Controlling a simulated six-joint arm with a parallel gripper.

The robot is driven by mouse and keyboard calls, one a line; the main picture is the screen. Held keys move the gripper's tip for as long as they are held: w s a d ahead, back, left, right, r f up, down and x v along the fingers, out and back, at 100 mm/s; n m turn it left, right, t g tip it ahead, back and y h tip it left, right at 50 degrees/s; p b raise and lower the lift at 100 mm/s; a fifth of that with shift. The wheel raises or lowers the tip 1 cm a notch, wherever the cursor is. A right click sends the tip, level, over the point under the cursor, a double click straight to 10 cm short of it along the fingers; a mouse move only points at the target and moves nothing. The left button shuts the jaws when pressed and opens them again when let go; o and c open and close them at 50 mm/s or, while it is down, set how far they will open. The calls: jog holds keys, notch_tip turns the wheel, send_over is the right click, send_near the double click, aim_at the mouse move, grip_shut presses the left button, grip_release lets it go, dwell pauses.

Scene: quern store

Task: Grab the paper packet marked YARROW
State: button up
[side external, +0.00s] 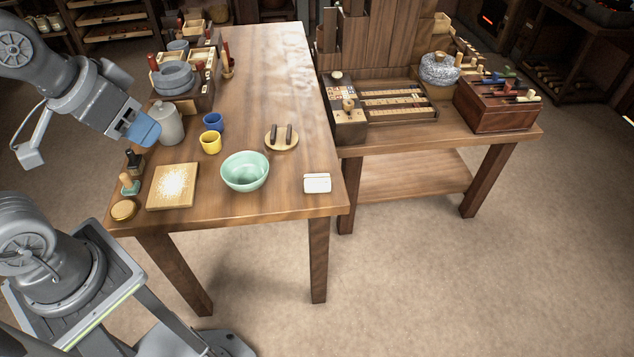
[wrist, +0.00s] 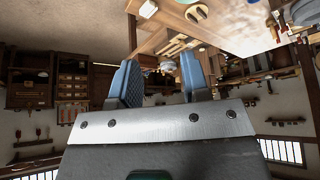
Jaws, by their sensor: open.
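A small white packet-like item (side external: 317,183) lies flat near the front right corner of the wooden table (side external: 285,75) in the side view. No marking on it is legible, so I cannot tell whether it reads YARROW. My gripper (side external: 143,130) is raised above the left side of the table, near the grey lidded jar, well apart from the white item. The wrist view shows its two blue fingers (wrist: 158,84) spread apart with nothing between them.
A green bowl (side external: 245,171), yellow cup (side external: 210,142), blue cup (side external: 213,121), grey jar (side external: 167,122) and square board (side external: 173,186) stand left of the white item. A round wooden piece (side external: 281,138) lies behind the bowl. The table's right rear stretch is clear.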

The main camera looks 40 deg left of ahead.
jog(key=o, duration=1.1)
